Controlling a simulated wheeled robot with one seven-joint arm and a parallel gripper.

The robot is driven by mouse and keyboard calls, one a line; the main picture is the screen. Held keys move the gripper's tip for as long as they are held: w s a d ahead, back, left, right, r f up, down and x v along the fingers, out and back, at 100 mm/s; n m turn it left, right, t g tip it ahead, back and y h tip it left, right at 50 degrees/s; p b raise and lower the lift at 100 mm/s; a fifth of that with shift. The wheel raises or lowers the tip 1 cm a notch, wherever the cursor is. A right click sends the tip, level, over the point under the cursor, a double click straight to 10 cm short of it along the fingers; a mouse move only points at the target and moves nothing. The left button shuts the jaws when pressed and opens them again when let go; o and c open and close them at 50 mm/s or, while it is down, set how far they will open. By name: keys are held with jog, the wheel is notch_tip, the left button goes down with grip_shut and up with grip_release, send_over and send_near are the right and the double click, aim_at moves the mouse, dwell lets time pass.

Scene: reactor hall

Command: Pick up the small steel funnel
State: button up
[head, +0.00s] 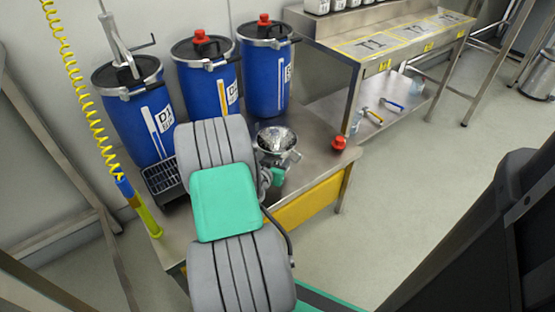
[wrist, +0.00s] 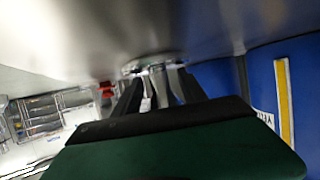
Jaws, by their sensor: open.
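The small steel funnel (head: 275,139) shows in the head view as a shiny, wide-mouthed cone at the right part of the steel bench. My gripper (wrist: 155,82) is open, its two dark fingers reaching forward in the wrist view. In the head view it is close beside the funnel's lower side, partly hidden by my arm. In the wrist view a small bright metal part (wrist: 150,66) shows around and between the fingertips. I cannot tell which part of the funnel it is or whether the fingers touch it.
Several blue drums, such as the right one (head: 265,75), stand along the bench's back. A red cap (head: 338,143) sits at the bench's right corner (head: 328,165). A black rack (head: 163,180) is at left, near a hanging yellow coil (head: 85,100). The floor at right is clear.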

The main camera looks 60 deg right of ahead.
jog(key=shift+c, duration=0.2)
jog(key=shift+r, duration=0.1)
grip_shut()
dwell(0.5)
